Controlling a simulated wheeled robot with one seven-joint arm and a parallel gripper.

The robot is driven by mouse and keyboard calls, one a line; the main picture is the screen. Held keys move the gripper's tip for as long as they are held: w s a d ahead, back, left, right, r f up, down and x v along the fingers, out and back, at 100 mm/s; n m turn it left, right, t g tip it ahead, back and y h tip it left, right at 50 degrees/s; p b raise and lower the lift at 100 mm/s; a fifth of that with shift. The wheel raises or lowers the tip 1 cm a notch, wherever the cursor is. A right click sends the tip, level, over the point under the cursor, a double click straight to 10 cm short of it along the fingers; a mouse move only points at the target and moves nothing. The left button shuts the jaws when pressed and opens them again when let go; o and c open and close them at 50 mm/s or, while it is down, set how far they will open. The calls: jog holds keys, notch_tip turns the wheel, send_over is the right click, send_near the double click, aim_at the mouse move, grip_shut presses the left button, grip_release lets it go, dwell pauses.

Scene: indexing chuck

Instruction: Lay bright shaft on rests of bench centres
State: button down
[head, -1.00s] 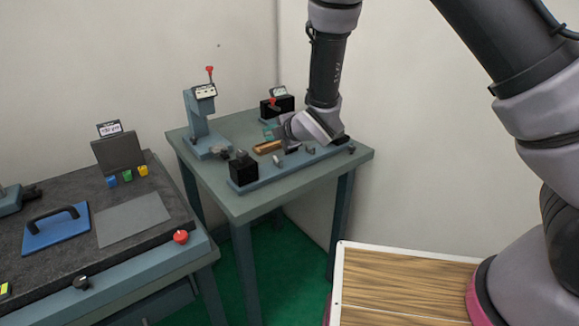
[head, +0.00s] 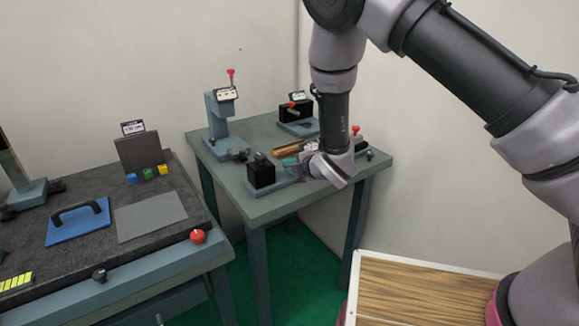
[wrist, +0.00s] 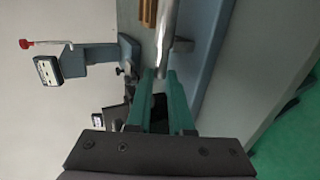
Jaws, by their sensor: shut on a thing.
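My gripper (wrist: 163,82) has green fingers shut on the bright shaft (wrist: 166,35), a shiny metal bar running up the wrist view. In the head view my gripper (head: 291,161) is low over the bench centres, whose blue base (head: 285,184) carries a black block (head: 261,174) at its left end. My wrist hides the middle of the base and most of the shaft there. In the wrist view the shaft passes beside a small grey rest (wrist: 184,45) on the blue base (wrist: 208,60); I cannot tell whether they touch.
Brass-coloured bars (head: 287,147) lie behind the bench centres. A blue stand with a red knob (head: 221,110) and a black block device (head: 296,110) stand farther back on the table (head: 232,189).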

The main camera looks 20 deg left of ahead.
jog(key=c, duration=0.8)
grip_release()
jog(key=v, duration=1.2)
jog(key=w+d+r+m+t+h, duration=0.1)
jog(key=w+d+r+m+h, duration=0.25)
jog(key=d+r+m, duration=0.65)
jog(key=w+d+r+m+h, duration=0.2)
jog(key=w+d+r+m, duration=0.4)
jog(key=d+r, duration=0.4)
jog(key=s+d+r+m+h, duration=0.1)
jog(key=s+d+r+m, duration=0.25)
jog(key=d, duration=0.25)
jog(key=s+d+r+m, duration=0.3)
jog(key=d+r+m, duration=0.1)
jog(key=d+m, duration=0.1)
jog(key=shift+s+d+r+m+g+h, duration=0.3)
jog(key=shift+s+d+r+m, duration=0.8)
jog(key=shift+s, duration=1.35)
jog(key=shift+s+d+r+m+g+h, duration=0.1)
jog(key=shift+s+d+r+m+g, duration=0.25)
jog(key=shift+s+d+r+m, duration=1.45)
jog(key=shift+s+d+f+m+g+h, duration=0.15)
jog(key=shift+s+d+m+g, duration=0.55)
jog(key=shift+s, duration=2.45)
